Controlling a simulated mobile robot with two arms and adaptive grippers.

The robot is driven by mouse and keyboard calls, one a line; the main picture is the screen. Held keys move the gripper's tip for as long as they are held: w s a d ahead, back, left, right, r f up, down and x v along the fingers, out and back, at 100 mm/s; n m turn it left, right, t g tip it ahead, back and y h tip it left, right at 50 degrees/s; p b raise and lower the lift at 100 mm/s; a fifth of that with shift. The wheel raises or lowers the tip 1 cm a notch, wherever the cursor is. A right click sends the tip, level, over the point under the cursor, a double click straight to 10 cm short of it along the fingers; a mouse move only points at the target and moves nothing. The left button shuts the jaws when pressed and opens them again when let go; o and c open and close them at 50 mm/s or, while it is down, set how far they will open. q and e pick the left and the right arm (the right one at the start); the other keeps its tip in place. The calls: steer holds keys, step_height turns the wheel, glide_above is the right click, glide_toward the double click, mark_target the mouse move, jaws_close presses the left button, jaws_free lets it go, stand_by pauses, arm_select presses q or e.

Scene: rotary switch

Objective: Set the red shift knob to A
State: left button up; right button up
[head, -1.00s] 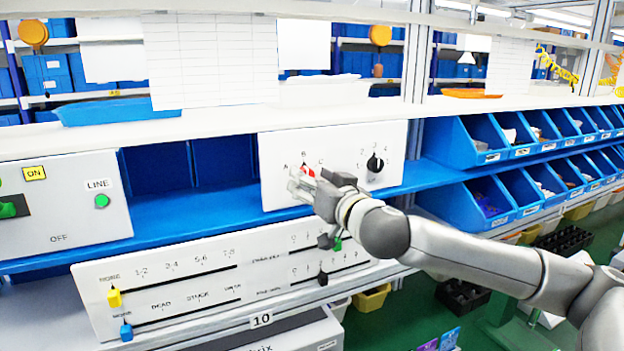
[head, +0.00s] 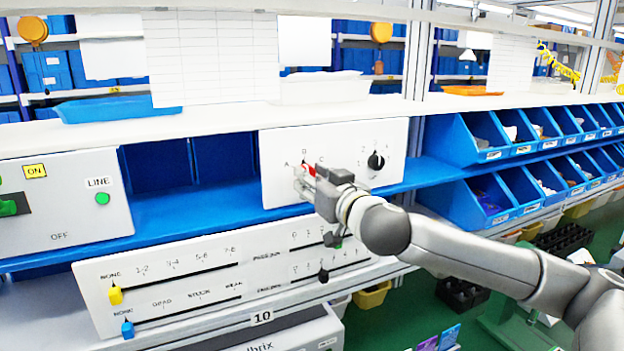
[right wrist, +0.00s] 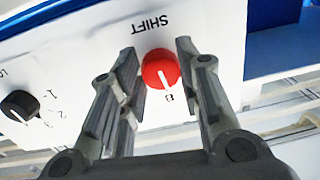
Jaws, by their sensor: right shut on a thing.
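The red shift knob (head: 309,169) sits on the white panel (head: 278,190) below the letters A, B and C. In the right wrist view the red knob (right wrist: 160,70) has its white pointer line on B, under the upside-down word SHIFT. My right gripper (head: 304,177) is at the knob, with one finger on each side of it, and is shut on it. The fingers (right wrist: 157,56) also show in the right wrist view, where contact is hard to see. The A mark is outside the wrist view. My left gripper is not in view.
A black rotary knob (head: 376,161) with numbers sits to the right on the same panel. Below is a slider panel (head: 190,283) with yellow, blue and dark handles. Blue bins (head: 478,140) stand at the right, and a box with a green LINE button (head: 102,199) at the left.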

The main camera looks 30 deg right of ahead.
steer(key=n+p, duration=0.4)
steer(key=n, duration=0.5)
steer(key=shift+d+r+n+h, duration=0.1)
steer(key=shift+n+h, duration=0.2)
stand_by(0.5)
steer(key=o, duration=1)
steer(key=shift+s, duration=0.1)
steer(key=s, duration=1.2)
steer(key=shift+a+r, duration=0.2)
steer(key=shift+r, duration=0.1)
